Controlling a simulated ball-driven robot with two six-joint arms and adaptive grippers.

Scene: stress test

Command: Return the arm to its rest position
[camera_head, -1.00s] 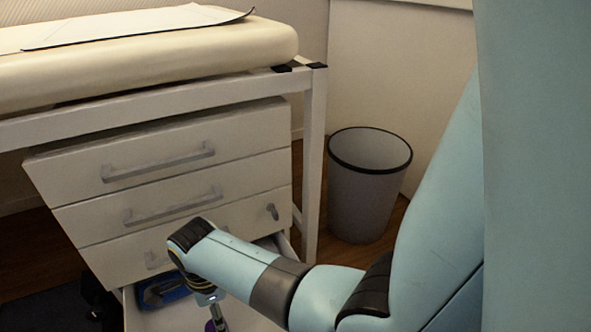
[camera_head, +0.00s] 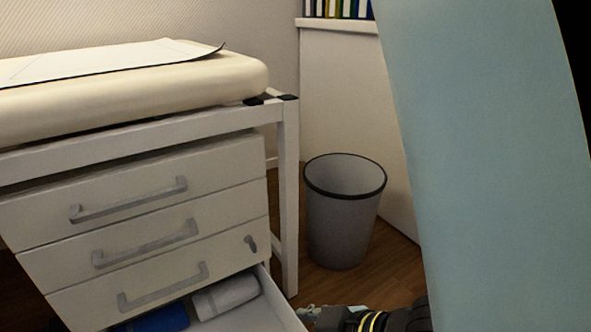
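My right arm, pale blue, fills the right side of the head view, close to the camera. Its dark wrist with yellow rings shows at the bottom edge, and what looks like part of my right gripper (camera_head: 318,315) points left from it, just right of the open drawer's front corner. It is cut off by the frame, so I cannot tell its opening. The open bottom drawer (camera_head: 284,303) holds a grey-white roll (camera_head: 226,296) and a blue item (camera_head: 160,319). My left gripper is not in view.
The white drawer cabinet (camera_head: 140,215) stands under a padded cream couch (camera_head: 130,95) with a white frame leg (camera_head: 289,200). A grey waste bin (camera_head: 342,225) stands on the wooden floor behind my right wrist. Binders (camera_head: 340,8) stand at the top.

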